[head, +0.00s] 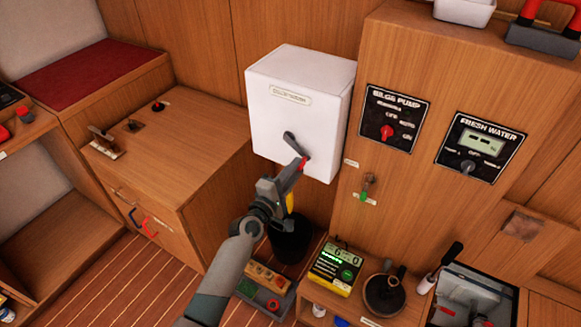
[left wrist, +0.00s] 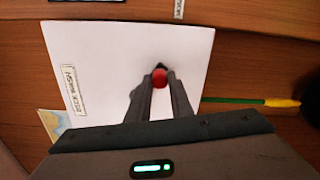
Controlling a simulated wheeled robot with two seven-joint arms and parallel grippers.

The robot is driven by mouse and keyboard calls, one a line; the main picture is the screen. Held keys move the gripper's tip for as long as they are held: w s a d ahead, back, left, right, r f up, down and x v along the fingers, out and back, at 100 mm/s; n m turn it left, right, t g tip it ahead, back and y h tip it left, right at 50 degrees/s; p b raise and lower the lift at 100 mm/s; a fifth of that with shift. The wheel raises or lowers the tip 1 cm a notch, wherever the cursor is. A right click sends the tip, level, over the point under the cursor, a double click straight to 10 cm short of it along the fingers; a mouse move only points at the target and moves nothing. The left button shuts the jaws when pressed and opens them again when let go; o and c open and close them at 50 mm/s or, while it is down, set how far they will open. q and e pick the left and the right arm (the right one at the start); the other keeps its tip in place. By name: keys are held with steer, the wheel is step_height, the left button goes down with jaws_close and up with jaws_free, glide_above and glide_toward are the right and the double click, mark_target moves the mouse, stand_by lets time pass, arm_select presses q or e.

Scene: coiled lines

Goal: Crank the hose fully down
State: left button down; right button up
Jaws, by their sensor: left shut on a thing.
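A white box (head: 300,95) with a label reading roughly "DECK WASH" is mounted on the wood wall, and it fills much of the left wrist view (left wrist: 110,70). A dark crank arm (head: 294,143) sits on its front, with a red knob (head: 302,163) at its lower end. My left gripper (head: 298,168) is shut on that red knob, which shows between the fingers in the left wrist view (left wrist: 159,78). A green hose (left wrist: 232,100) with a yellow end (left wrist: 282,103) comes out from the box. In the head view, a yellow piece (head: 290,202) hangs below it, partly behind my gripper. My right gripper is not seen.
A black bucket (head: 290,245) stands on the floor below the box. A yellow device with a display (head: 337,266) and a dark pot (head: 385,293) are to its right. Bilge pump (head: 394,118) and fresh water (head: 481,147) panels are on the right wall. A wooden cabinet (head: 180,130) stands left.

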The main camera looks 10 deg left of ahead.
arm_select(q)
steer(key=shift+s+d+r+n+p, duration=0.2)
steer(key=shift+d+r+n+p, duration=0.25)
steer(key=shift+n, duration=0.35)
steer(key=c, duration=1.6)
jaws_free()
steer(key=shift+o, duration=0.2)
steer(key=shift+r, duration=0.1)
steer(key=b+v, duration=0.2)
steer(key=v, duration=1.5)
steer(key=shift+s+b, duration=0.2)
steer(key=shift+b, duration=0.1)
steer(key=shift+a+r, duration=0.1)
